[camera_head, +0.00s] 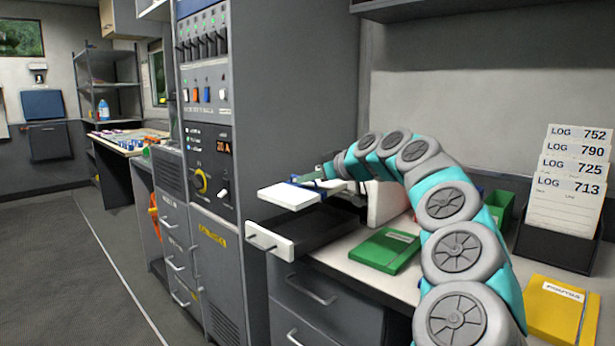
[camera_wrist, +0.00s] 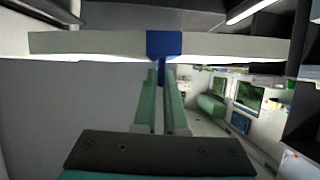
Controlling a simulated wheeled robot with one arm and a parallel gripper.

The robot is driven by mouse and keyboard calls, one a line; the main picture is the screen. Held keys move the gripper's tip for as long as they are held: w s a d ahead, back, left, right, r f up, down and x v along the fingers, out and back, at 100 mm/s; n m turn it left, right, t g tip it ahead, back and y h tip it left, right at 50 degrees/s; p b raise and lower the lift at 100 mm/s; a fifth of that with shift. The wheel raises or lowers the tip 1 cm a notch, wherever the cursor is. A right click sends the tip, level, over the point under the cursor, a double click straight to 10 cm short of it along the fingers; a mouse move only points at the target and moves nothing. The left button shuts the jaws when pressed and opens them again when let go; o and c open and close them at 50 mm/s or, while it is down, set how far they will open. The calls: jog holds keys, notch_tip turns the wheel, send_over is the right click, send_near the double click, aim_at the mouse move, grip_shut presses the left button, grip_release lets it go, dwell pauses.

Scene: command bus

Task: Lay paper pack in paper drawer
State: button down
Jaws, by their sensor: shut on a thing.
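The paper pack (camera_head: 288,196) is a flat white slab with a blue band. It is held roughly level above the open paper drawer, and it also shows across the top of the wrist view (camera_wrist: 90,43). My gripper (camera_head: 308,179) is shut on the pack at its blue band; the green fingers also show in the wrist view (camera_wrist: 161,75). The paper drawer (camera_head: 270,242) has a white front with a dark handle and a dark tray behind it. The tray's visible part looks empty; its back is hidden by the pack and my arm.
A white machine body (camera_head: 385,202) stands behind the drawer, partly hidden by my arm. A green binder (camera_head: 385,250) lies right of the drawer. A log card holder (camera_head: 560,240) and a yellow folder (camera_head: 560,308) are farther right. A tall grey cabinet (camera_head: 270,110) stands to the left.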

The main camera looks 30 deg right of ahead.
jog(key=shift+f+b, duration=1.15)
jog(key=shift+f, duration=1.85)
jog(key=shift+f+b, duration=1.8)
jog(key=shift+f, duration=0.35)
jog(key=c, duration=0.9)
grip_release()
jog(key=v, duration=0.7)
jog(key=shift+s+d+r+b, duration=0.15)
jog(key=shift+s+b, duration=0.15)
jog(key=shift+s, duration=0.05)
